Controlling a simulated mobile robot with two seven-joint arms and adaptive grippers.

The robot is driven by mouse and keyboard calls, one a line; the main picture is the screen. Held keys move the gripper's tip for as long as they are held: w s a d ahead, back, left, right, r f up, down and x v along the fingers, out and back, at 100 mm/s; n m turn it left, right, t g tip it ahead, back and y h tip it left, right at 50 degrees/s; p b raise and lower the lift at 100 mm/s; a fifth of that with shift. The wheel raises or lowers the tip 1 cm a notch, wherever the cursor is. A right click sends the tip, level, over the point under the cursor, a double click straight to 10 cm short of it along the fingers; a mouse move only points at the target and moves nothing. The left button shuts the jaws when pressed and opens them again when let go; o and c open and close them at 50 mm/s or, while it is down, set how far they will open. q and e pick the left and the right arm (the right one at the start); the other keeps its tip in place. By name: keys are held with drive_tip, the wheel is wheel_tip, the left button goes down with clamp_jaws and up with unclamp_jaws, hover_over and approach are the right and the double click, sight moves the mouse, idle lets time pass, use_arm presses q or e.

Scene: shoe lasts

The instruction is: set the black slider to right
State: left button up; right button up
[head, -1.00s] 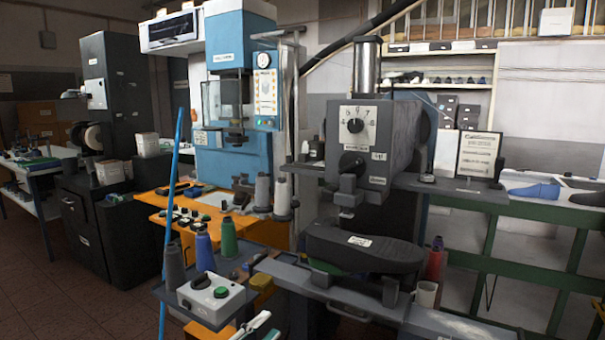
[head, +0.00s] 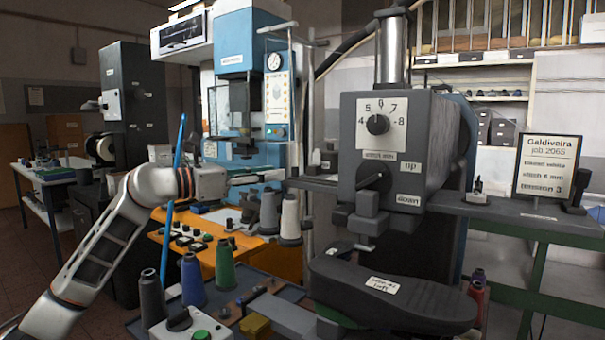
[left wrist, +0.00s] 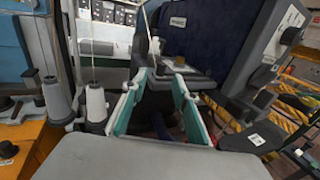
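I cannot clearly pick out the black slider in either view. The grey machine (head: 392,150) carries a numbered dial (head: 377,124) and a dark lever (head: 372,178) beside "up" and "down" labels. My left gripper (head: 272,177) reaches in from the left, just left of the machine's side plate (head: 318,183). In the left wrist view, the left gripper (left wrist: 160,76) has its two teal-lined fingers spread apart with nothing held between them. Part of the machine is beyond the fingertips. My right gripper is not in view.
Thread cones (head: 290,218) stand just below my left gripper, by the orange panel (head: 228,250). Coloured spools (head: 193,280) and a switch box (head: 190,330) are at the lower left. A job sign (head: 546,165) stands on the right bench. A dark padded arm (head: 390,295) juts out in front.

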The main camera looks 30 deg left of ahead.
sight(295, 177)
use_arm(q)
drive_tip(key=x, duration=0.7)
drive_tip(key=shift+w+d, duration=0.1)
drive_tip(key=shift+d, duration=0.15)
clamp_jaws()
